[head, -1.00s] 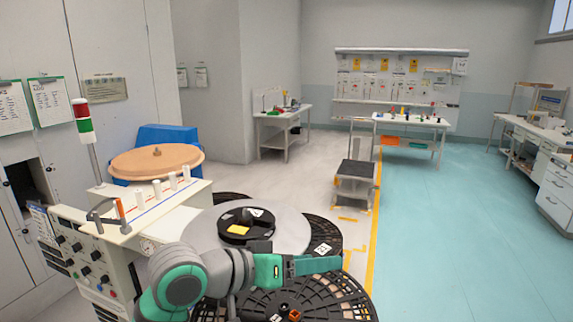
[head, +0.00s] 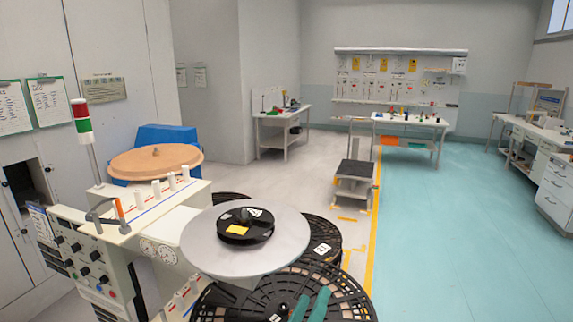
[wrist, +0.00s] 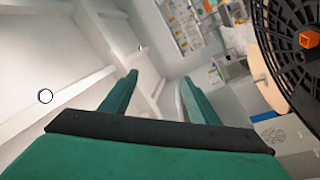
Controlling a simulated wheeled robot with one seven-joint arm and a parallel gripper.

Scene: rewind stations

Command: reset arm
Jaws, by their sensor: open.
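My gripper (wrist: 158,92) is open and empty in the wrist view, its two green fingers apart with nothing between them. In the head view the green fingertips (head: 311,304) show at the bottom edge, in front of a large black slotted reel (head: 345,287). The rest of my arm is out of the head view. I cannot tell whether the fingers touch the reel. In the wrist view a black slotted reel with an orange block (wrist: 308,39) shows at the right edge.
A white machine (head: 140,232) with knobs and a grey round plate (head: 285,236) stands at the left. A black spool (head: 237,235) with a yellow label sits on the plate. A grey step stool (head: 355,175) stands beyond. The teal floor (head: 460,220) at right is clear.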

